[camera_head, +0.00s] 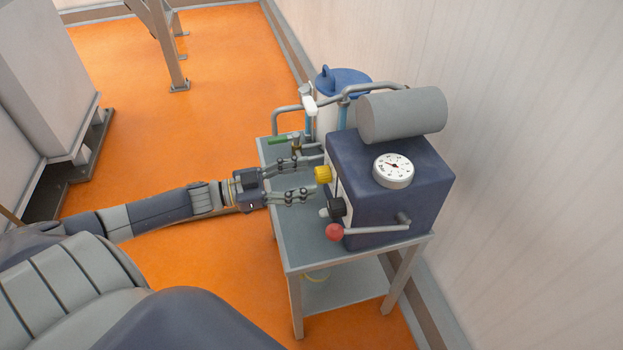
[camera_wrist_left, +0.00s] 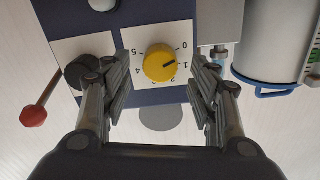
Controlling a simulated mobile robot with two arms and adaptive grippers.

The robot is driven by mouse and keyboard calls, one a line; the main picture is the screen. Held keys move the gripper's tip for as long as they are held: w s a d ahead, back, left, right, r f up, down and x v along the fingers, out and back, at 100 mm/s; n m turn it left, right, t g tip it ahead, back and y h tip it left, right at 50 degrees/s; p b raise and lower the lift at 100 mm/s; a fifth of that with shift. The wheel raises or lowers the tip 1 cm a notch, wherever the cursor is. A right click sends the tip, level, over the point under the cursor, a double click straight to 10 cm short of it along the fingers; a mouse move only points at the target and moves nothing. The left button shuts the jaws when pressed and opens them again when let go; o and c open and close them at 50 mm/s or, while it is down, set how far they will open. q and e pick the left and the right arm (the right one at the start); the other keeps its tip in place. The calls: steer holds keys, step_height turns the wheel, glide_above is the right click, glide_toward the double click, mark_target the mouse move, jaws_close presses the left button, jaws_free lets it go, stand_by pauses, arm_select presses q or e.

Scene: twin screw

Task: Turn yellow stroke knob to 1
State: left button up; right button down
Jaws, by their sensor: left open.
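The yellow stroke knob (camera_head: 323,174) sticks out of the left face of the dark blue machine box (camera_head: 405,205). In the left wrist view the yellow knob (camera_wrist_left: 158,68) sits on a white dial plate (camera_wrist_left: 135,60) with numbers from 0 to 5. The dark mark on the knob points right, at about the 1. My left gripper (camera_head: 316,174) is open, its fingers reaching toward the knob. In the left wrist view the left gripper (camera_wrist_left: 160,65) has one finger on each side of the knob, with gaps showing. My right gripper is not in view.
A black knob (camera_head: 337,207) and a red-tipped lever (camera_head: 335,232) are close to the lower finger. A gauge (camera_head: 393,170) and grey cylinder (camera_head: 402,115) top the box. A blue-lidded container (camera_head: 342,80) stands behind. The grey cart's (camera_head: 305,252) front-left top is bare.

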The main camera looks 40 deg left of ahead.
mark_target(323, 175)
arm_select(q)
steer(key=shift+x, duration=1.3)
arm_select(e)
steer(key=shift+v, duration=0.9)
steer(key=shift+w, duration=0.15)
arm_select(q)
steer(key=c, duration=1.1)
steer(key=shift+o, duration=0.2)
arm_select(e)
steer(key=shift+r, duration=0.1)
arm_select(q)
steer(key=m+p, duration=0.2)
steer(key=m, duration=0.3)
steer(key=shift+r, duration=0.1)
steer(key=shift+m, duration=1.8)
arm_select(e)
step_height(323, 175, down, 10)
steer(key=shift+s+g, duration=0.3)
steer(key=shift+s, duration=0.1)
